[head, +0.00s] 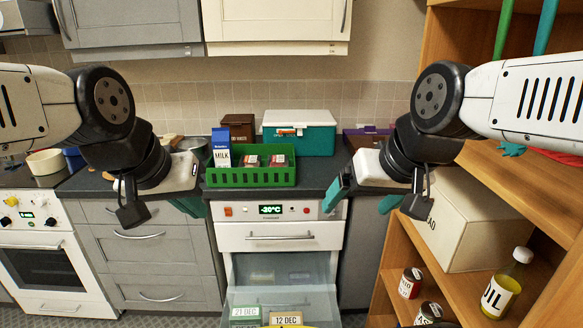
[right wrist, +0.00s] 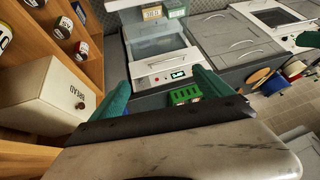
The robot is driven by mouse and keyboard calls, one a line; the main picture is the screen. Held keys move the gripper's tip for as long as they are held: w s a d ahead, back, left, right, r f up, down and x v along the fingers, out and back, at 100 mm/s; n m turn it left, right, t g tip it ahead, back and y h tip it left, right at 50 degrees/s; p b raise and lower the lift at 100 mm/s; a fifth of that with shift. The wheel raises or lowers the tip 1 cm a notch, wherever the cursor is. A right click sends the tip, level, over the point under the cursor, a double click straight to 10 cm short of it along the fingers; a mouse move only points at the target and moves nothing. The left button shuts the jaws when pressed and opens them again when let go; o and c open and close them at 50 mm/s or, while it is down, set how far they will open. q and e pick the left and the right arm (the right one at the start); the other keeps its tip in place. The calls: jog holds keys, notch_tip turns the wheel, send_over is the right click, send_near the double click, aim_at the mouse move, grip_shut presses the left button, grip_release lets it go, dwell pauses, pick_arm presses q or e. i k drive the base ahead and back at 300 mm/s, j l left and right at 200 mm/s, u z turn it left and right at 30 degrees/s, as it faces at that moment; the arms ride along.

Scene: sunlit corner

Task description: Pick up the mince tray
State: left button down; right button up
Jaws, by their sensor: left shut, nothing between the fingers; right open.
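I cannot make out for certain which thing is the mince tray. Two small dark packs with red labels, a left one (head: 250,161) and a right one (head: 277,160), stand in the green crate (head: 250,179) on the counter. My left gripper (head: 190,206) is shut and empty, in front of the counter left of the crate. My right gripper (head: 363,196) is open and empty, in front of the counter right of the crate. In the right wrist view its fingers (right wrist: 163,90) are spread, with the crate (right wrist: 185,95) beyond them.
The open freezer drawer (head: 283,268) below the crate holds tubs dated 21 DEC (head: 245,314) and 12 DEC (head: 286,318). A milk carton (head: 222,148) stands in the crate's left end. A cool box (head: 299,134) stands behind. The wooden shelf at right holds a bread bin (head: 470,225) and oil bottle (head: 501,294).

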aim_at(273, 160)
jog(key=i+u, duration=0.15)
jog(key=u, duration=0.25)
jog(key=i+u, duration=0.2)
jog(key=u, duration=0.2)
